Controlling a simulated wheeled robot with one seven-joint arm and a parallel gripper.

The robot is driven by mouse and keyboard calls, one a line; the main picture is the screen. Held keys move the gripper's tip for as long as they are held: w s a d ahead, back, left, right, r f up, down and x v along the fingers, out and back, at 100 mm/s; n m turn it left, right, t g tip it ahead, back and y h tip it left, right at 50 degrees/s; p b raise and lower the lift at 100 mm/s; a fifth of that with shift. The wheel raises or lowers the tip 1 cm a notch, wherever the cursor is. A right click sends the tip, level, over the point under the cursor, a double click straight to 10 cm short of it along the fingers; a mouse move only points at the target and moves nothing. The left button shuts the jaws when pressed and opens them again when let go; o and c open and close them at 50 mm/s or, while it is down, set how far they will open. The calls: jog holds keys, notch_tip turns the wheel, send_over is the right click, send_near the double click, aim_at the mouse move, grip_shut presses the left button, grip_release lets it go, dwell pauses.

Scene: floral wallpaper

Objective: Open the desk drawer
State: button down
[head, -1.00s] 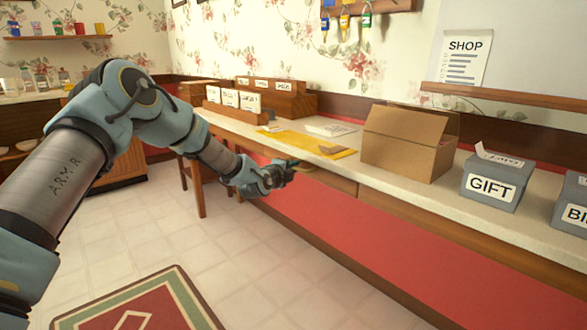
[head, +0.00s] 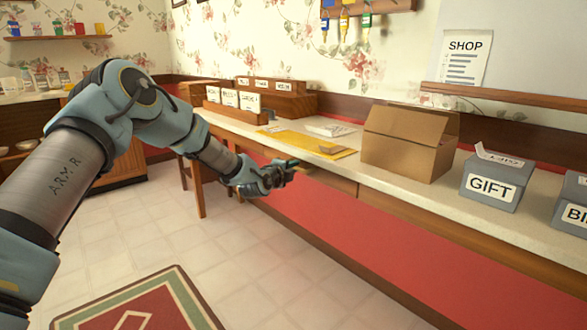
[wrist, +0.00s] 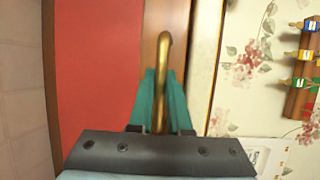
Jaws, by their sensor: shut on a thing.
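The desk drawer (head: 325,180) is a brown wooden front set just under the pale desk top (head: 385,183). I cannot make out a clear gap at its edges. Its brass bar handle (wrist: 164,50) shows in the wrist view, running between the teal fingers of my gripper (wrist: 161,95). My gripper is shut on the handle, and the wooden drawer front (wrist: 178,20) lies beyond it. In the head view my gripper (head: 290,168) is at the desk's front edge, and it hides the handle there.
A red panel (head: 350,222) runs below the drawers. The tiled floor in front is clear, with a rug (head: 140,308) nearer me.

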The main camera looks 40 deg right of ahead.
jog(key=shift+a, duration=0.1)
jog(key=w+a+b, duration=0.1)
jog(key=a+b, duration=0.5)
jog(key=a, duration=1.4)
jog(key=shift+a+b, duration=0.4)
jog(key=shift+w, duration=0.1)
jog(key=c, duration=1.2)
grip_release()
jog(key=shift+o, duration=0.2)
jog(key=v, duration=1)
jog(key=shift+a, duration=0.35)
